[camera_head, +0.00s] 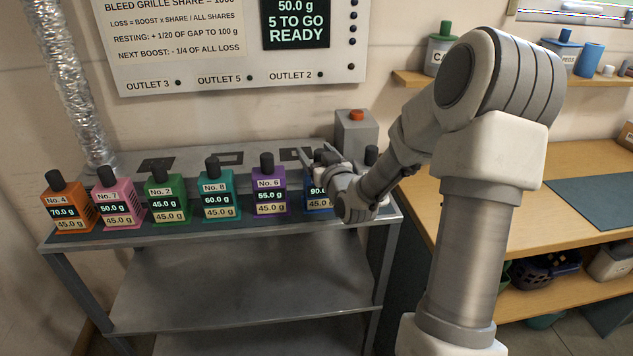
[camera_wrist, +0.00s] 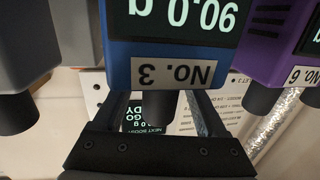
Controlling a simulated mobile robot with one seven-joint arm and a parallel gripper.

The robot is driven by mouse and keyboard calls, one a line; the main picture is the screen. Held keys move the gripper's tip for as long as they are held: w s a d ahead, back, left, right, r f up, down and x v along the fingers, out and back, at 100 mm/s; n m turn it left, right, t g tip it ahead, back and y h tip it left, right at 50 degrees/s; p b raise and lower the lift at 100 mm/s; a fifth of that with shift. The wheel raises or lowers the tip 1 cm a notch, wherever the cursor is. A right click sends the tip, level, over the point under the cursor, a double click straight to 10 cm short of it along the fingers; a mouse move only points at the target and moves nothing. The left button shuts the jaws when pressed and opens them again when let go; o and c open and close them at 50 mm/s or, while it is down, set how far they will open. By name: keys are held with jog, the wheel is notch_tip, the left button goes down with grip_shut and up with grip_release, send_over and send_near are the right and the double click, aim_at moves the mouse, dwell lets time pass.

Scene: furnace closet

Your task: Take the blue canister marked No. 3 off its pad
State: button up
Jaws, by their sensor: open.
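The blue canister marked No. 3 (camera_head: 311,203) stands near the right end of the row on the metal bench, partly hidden by my gripper (camera_head: 327,160). Its display reads 90.0 g. In the wrist view the blue canister (camera_wrist: 170,50) appears upside down and close, with its No. 3 label and dark knob showing. My gripper (camera_wrist: 160,118) is open, with one finger on each side of the knob. I cannot tell whether the fingers touch it. The pad under the canister is hidden.
The purple No. 6 canister (camera_head: 269,196) stands close on the left. A grey canister (camera_wrist: 25,45) is close on the other side. Teal, green, pink and orange canisters continue the row leftward. Behind stands a grey box with an orange button (camera_head: 356,130). A wall panel (camera_head: 235,45) hangs above.

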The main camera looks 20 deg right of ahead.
grip_shut()
dwell(0.4)
jog(key=shift+r, duration=0.1)
dwell(1.0)
